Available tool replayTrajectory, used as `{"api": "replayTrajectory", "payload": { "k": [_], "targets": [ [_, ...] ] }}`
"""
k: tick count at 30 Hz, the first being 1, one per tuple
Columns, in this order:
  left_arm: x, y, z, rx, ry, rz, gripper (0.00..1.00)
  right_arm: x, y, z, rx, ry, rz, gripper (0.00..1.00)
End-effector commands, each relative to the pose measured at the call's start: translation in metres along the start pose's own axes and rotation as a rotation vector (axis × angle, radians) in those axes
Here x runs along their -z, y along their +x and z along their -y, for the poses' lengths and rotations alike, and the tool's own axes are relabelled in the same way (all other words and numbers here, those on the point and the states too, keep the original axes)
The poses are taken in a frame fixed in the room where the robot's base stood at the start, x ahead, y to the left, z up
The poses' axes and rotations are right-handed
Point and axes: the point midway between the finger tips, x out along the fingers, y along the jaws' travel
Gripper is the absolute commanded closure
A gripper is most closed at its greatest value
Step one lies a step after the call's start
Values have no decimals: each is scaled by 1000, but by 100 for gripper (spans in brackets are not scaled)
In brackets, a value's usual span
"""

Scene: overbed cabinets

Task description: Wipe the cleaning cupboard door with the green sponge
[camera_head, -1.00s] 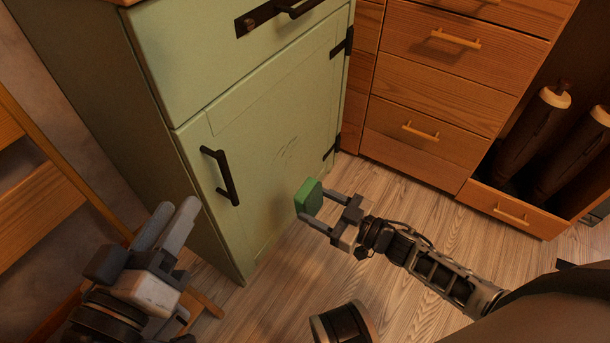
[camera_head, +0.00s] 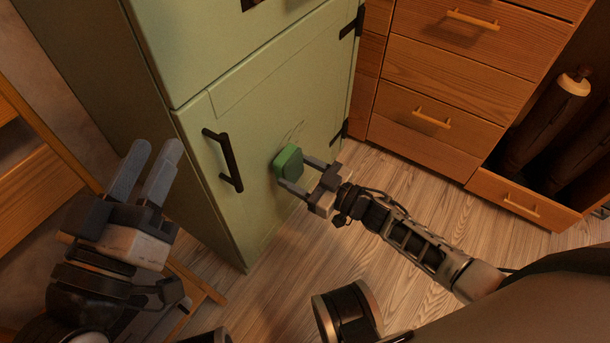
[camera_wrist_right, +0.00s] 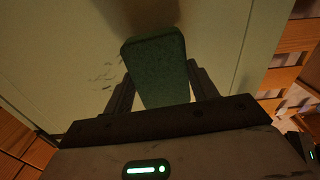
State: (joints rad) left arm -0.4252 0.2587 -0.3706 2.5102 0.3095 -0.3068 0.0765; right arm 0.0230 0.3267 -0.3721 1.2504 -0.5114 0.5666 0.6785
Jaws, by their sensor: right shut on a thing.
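The green sponge (camera_head: 288,163) is held between the fingers of my right gripper (camera_head: 300,177), against or very close to the green cupboard door (camera_head: 262,110). In the right wrist view the sponge (camera_wrist_right: 158,70) stands out between the fingers, and its shadow falls on the door. I cannot tell whether it touches. Thin dark marks (camera_head: 293,133) show on the door just above the sponge, and also in the right wrist view (camera_wrist_right: 104,75), left of the sponge. My left gripper (camera_head: 156,150) is empty, its fingers apart, left of the cupboard.
A black handle (camera_head: 223,160) stands out from the door, left of the sponge. Wooden drawers (camera_head: 440,85) with bar handles stand to the right. A wooden frame (camera_head: 45,200) is at the left. The wood floor (camera_head: 420,200) before the drawers is clear.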

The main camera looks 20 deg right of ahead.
Motion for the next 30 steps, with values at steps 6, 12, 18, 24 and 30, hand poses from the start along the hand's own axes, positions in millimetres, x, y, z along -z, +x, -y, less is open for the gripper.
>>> {"api": "replayTrajectory", "payload": {
  "k": [6, 12, 18, 24, 30],
  "targets": [
    [1, 0, 0, -1, 2, -4, 64, 0, 0, 0, 0, 0, 0, 61],
    [1, 0, 0, -1, 1, -3, 64, 0, 0, 0, 0, 0, 0, 61],
    [-2, 0, 0, -1, 0, 3, 64, 0, 2, 0, 0, 0, 0, 61],
    [-2, 0, 0, 0, 0, 2, 64, 0, 6, 0, 0, 0, 0, 61],
    [-3, 0, 0, 0, 0, 1, 64, 0, 10, 0, 0, 0, 0, 61]
  ]
}}
